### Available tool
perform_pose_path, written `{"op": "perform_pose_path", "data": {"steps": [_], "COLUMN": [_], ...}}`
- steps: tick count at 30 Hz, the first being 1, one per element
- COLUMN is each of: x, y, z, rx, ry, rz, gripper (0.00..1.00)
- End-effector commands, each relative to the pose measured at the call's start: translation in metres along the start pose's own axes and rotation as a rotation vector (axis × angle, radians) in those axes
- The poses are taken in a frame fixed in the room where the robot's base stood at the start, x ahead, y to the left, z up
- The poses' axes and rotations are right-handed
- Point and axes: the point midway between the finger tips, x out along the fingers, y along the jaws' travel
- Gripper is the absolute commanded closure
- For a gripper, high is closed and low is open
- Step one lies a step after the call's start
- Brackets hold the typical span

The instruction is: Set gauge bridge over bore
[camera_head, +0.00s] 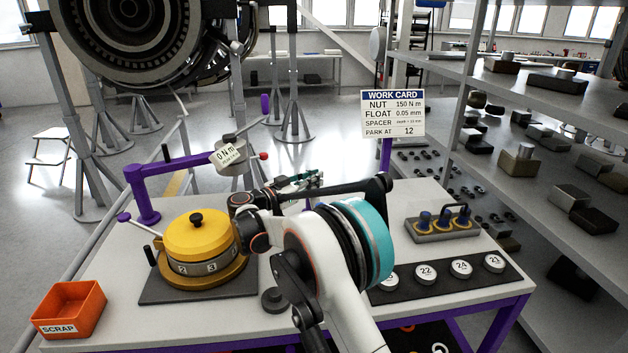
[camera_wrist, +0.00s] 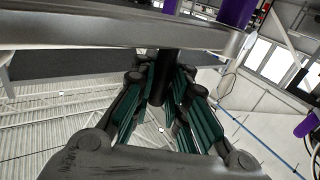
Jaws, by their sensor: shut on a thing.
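My gripper (camera_head: 303,182) is stretched out over the back middle of the table, partly hidden behind my arm. In the wrist view its green-padded fingers (camera_wrist: 166,88) are shut around a dark round post (camera_wrist: 161,78). A grey metal bar (camera_wrist: 75,34) crosses the view at the post's upper end; it looks like the gauge bridge, held by its post. On the table's left stands a round housing with a numbered grey ring (camera_head: 205,267) and a yellow knobbed cap (camera_head: 200,236) on top. No open bore shows.
A purple swing arm (camera_head: 172,175) with a torque readout (camera_head: 228,155) stands behind the housing. An orange scrap bin (camera_head: 68,310) is front left. Several numbered white discs (camera_head: 426,273) lie on a dark mat, with a blue-plugged block (camera_head: 442,226) behind. A work card (camera_head: 392,114) stands at the back.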

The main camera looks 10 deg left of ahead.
Motion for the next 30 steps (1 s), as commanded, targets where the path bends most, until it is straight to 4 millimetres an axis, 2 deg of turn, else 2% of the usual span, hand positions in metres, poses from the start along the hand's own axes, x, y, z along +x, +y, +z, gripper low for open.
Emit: {"op": "perform_pose_path", "data": {"steps": [3,4,6,15,19,23,30], "x": [-0.002,-0.002,-0.002,-0.001,-0.007,-0.026,-0.075], "y": [0.000,0.000,0.000,0.000,-0.001,-0.001,-0.001], "z": [0.002,0.002,0.002,0.001,0.000,0.000,0.001], "rx": [0.001,0.001,0.001,0.000,0.000,0.000,0.000], "ry": [-0.004,-0.004,-0.003,-0.001,-0.001,-0.001,-0.001], "rz": [-0.001,-0.001,-0.002,-0.002,-0.003,-0.005,-0.005], "gripper": [1.00,0.80,0.66,0.66,0.66,0.66,0.66]}}
